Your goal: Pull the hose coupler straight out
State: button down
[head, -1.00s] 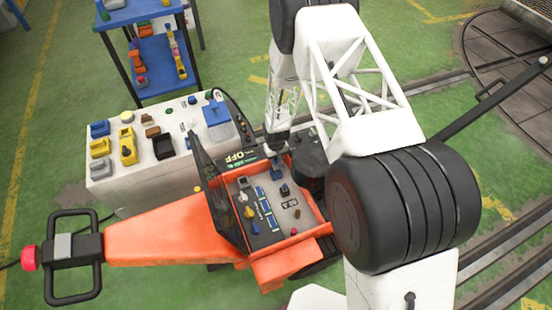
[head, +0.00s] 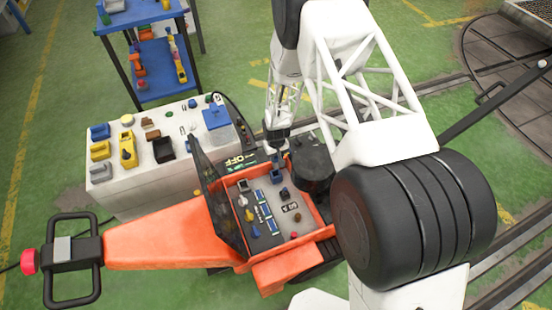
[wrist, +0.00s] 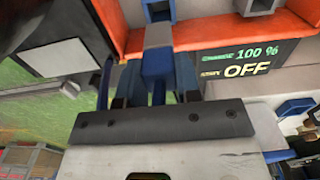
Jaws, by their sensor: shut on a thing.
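A blue-and-grey coupler piece (wrist: 158,60), which I take to be the hose coupler, stands between my gripper's dark blue fingers (wrist: 155,88) in the wrist view. My gripper is shut on it. Its far end meets, or lies just in front of, a blue fitting (wrist: 157,10) at the orange wall; I cannot tell if they are joined. In the head view my gripper (head: 276,152) is at the back edge of the orange cart's tub (head: 318,205), and the coupler is mostly hidden there. No hose can be made out clearly.
A display (wrist: 240,60) reading "100 %" and "OFF" is close beside the gripper. The cart's control panel (head: 262,232) carries several knobs and blocks. A black drum (head: 312,165) stands right of the gripper. A white bench (head: 150,192) with several parts is to the left.

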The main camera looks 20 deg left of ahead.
jog(key=shift+r, duration=0.6)
